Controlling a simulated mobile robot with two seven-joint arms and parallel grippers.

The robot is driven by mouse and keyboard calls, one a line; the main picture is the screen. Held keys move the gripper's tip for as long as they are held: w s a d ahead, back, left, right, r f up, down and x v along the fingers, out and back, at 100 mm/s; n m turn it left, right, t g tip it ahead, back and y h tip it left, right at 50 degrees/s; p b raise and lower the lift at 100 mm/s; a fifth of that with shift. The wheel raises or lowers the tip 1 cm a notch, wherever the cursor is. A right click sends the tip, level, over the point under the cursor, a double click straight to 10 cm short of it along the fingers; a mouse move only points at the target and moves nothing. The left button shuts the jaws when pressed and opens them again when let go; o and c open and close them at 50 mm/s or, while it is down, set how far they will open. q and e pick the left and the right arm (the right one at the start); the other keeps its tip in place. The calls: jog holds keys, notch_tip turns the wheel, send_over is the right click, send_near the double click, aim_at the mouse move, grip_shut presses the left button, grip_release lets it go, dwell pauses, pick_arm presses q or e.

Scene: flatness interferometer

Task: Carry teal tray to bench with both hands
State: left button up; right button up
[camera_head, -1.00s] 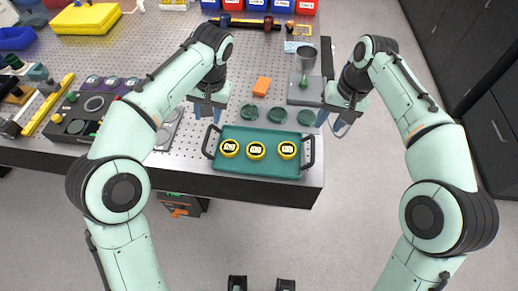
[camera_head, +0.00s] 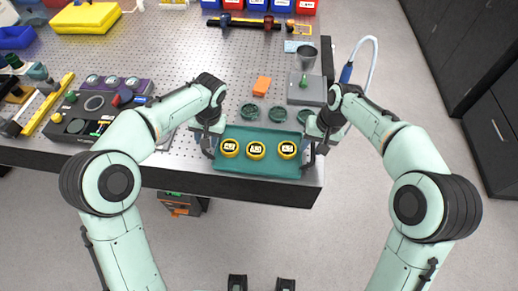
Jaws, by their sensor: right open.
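The teal tray (camera_head: 250,185) lies on the perforated bench at its front right edge, with a dark handle at each end.
Dark green discs (camera_head: 277,115) lie just behind the tray. An orange block (camera_head: 262,86) and a grey stand with a metal cup (camera_head: 305,60) are farther back. A dark control box (camera_head: 90,122) is at left. Open floor (camera_head: 400,85) lies right of the bench.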

pick_arm(q)
grip_shut()
pick_arm(e)
grip_shut()
pick_arm(q)
jog(key=shift+w+r, duration=0.1)
jog(key=shift+r, duration=0.1)
pick_arm(e)
jog(key=shift+w+r, duration=0.1)
jog(key=shift+r, duration=0.1)
